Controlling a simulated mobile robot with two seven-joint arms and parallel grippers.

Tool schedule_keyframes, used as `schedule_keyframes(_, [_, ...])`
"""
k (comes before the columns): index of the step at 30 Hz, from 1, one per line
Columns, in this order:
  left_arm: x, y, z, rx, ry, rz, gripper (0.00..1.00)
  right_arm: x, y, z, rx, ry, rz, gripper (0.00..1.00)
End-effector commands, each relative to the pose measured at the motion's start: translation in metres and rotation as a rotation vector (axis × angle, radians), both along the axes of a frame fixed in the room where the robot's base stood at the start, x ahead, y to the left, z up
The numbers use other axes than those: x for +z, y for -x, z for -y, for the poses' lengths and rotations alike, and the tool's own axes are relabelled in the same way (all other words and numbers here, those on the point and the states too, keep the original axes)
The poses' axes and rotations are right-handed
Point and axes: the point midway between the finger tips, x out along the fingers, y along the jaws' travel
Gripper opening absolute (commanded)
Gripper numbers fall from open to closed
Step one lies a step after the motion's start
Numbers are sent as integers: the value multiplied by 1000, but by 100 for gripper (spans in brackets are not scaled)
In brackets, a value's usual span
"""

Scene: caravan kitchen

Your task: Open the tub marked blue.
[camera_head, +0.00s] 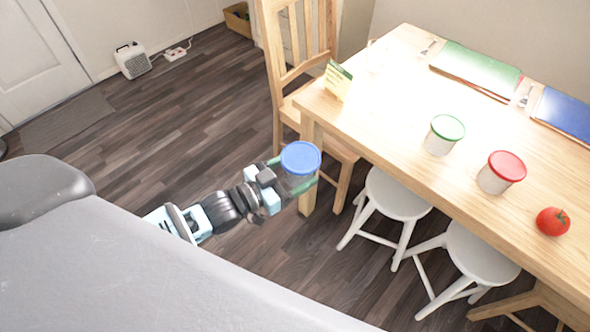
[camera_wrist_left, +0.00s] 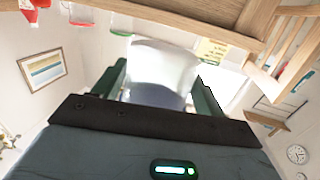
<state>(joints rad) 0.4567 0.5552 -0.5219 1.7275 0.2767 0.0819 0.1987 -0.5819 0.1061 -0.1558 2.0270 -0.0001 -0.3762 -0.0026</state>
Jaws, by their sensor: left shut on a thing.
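The tub with the blue lid (camera_head: 300,157) is in my left gripper (camera_head: 292,176), held in the air beside the table's near left corner. Its lid is on, facing up. The gripper's green fingers are shut on the clear body under the lid. In the left wrist view, the pale tub body (camera_wrist_left: 165,65) sits between the two fingers (camera_wrist_left: 158,90); that picture appears upside down. My right gripper is in neither view.
The wooden table (camera_head: 390,115) carries a green-lidded tub (camera_head: 443,135), a red-lidded tub (camera_head: 501,172), a tomato (camera_head: 552,221) and a small card (camera_head: 338,80). White stools (camera_head: 397,196) and a wooden chair (camera_head: 296,45) stand close by. Floor is open at left.

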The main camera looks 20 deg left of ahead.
Motion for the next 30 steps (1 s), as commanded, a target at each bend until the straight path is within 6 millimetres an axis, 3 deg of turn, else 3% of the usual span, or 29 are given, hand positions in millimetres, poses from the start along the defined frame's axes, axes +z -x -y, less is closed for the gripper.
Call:
schedule_keyframes(10, [2, 1, 2, 0, 1, 0, 32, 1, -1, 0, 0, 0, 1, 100])
schedule_keyframes(14, [13, 12, 12, 1, 7, -3, 32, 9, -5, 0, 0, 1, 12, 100])
schedule_keyframes(17, [33, 27, 25, 12, 14, -6, 32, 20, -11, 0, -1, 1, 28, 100])
schedule_keyframes(22, [82, 59, 37, 83, 21, -8, 32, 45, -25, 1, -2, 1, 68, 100])
schedule_keyframes(26, [124, 80, 30, 182, 19, -5, 32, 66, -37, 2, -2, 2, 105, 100])
schedule_keyframes(30, [167, 102, 9, 314, 16, 0, 32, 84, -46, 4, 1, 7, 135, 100])
